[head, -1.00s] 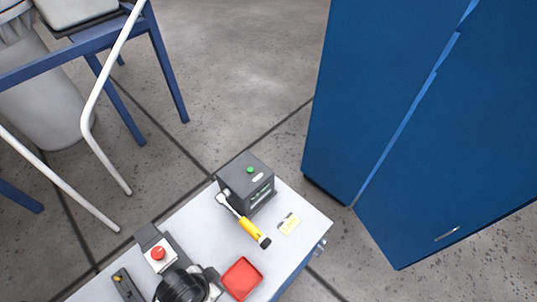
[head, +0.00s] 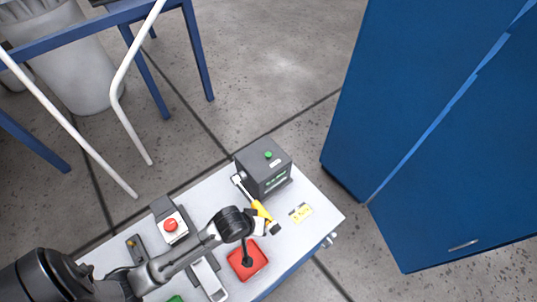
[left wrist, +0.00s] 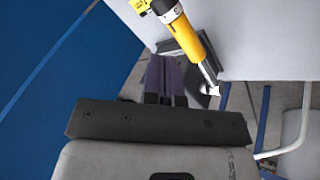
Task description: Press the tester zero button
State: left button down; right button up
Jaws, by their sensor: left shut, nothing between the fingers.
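The tester is a dark grey box (head: 262,170) at the far end of the white table in the head view. A round green button (head: 268,155) sits on its top beside a small white label, and a lit display is on its side face. My left arm reaches in from the lower left, and its hand is over the table near the red tray, short of the tester. The left gripper (left wrist: 165,80) shows in the left wrist view, shut and empty, with a yellow-handled tool (left wrist: 186,36) close beyond it. My right gripper is not in view.
The yellow tool leans beside the tester. A red tray (head: 260,262), a red button on a white box (head: 171,226) and a yellow label (head: 301,212) are on the table (head: 325,216). A tall blue cabinet (head: 430,130) stands to the right.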

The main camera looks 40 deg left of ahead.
pick_arm(q)
jog(key=w+a+n+t, duration=0.1)
jog(key=w+a+n, duration=0.25)
jog(key=w, duration=0.35)
jog(key=w+a+n+t, duration=0.1)
jog(key=w+a+n, duration=0.1)
jog(key=w+n, duration=0.4)
notch_tip(320, 180, up, 5)
jog(key=n+t, duration=0.2)
jog(key=n, duration=0.8)
send_over(269, 155)
jog(key=shift+s+r+y, duration=0.1)
jog(key=shift+r+y, duration=0.1)
jog(key=shift+y, duration=0.1)
jog(key=shift+f, duration=0.2)
notch_tip(269, 155, down, 6)
jog(key=b, duration=0.7)
jog(key=shift+f+b, duration=0.1)
jog(key=shift+b, duration=0.2)
jog(key=shift+f, duration=1.1)
jog(key=shift+f, duration=0.3)
